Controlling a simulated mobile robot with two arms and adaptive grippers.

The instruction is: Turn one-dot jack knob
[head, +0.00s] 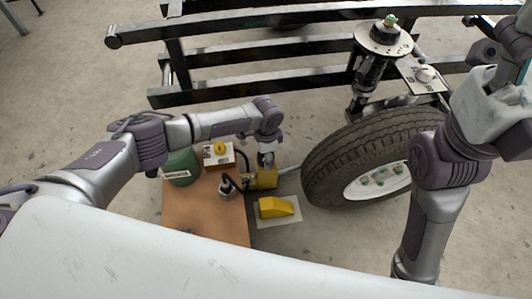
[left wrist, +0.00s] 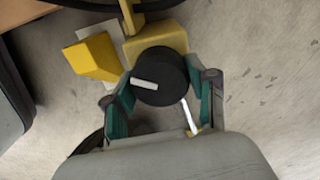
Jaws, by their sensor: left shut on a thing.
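A black round knob (left wrist: 158,76) with a white bar mark sits on a yellow jack (left wrist: 160,38) in the left wrist view. My left gripper (left wrist: 163,92) is shut on the knob, with one teal finger on each side of it. In the head view the yellow jack (head: 266,180) stands left of the tyre, with my left gripper (head: 265,161) just above it. The gripper hides the knob there, and I cannot make out any dot on the jack. My right arm (head: 440,165) is raised at the right; its fingers cannot be made out clearly.
A yellow wedge (head: 275,207) lies on a pale plate in front. A brown board (head: 200,215) at left carries a green canister (head: 181,167) and a box with a yellow top (head: 218,153).

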